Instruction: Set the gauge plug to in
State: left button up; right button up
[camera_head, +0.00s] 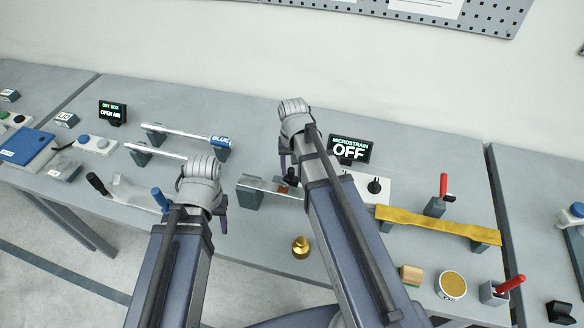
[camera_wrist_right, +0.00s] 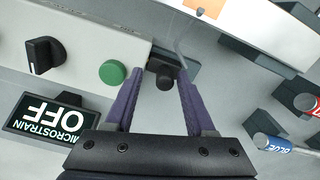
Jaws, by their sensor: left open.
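The gauge plug is a small black knob-like plug (camera_wrist_right: 165,78) on a dark block at the edge of the white gauge box (camera_wrist_right: 75,60). It also shows in the head view (camera_head: 291,178), partly behind my right arm. My right gripper (camera_wrist_right: 161,72) is over it, with one purple finger on each side and gaps between fingers and plug. The fingers look apart, not closed on it. The microstrain display (camera_head: 348,150) reads OFF. My left gripper (camera_head: 197,205) is open, left of the metal specimen (camera_head: 262,186), and holds nothing visible.
The box carries a green button (camera_wrist_right: 113,72) and a black selector knob (camera_wrist_right: 44,55). A brass weight (camera_head: 300,246) stands in front. A yellow bar (camera_head: 437,223) lies on supports at right. A blue-capped rod (camera_head: 221,141) rests on stands at left.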

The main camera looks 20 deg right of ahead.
aim_at(292, 170)
pick_arm(q)
jog(key=shift+r, duration=0.1)
pick_arm(e)
jog(key=shift+r, duration=0.15)
notch_tip(292, 170, up, 8)
jog(key=p, duration=0.8)
jog(key=shift+f, duration=0.2)
pick_arm(q)
notch_tip(292, 170, up, 8)
jog(key=shift+f, duration=0.2)
pick_arm(e)
jog(key=shift+a+f, duration=0.1)
jog(key=shift+a, duration=0.05)
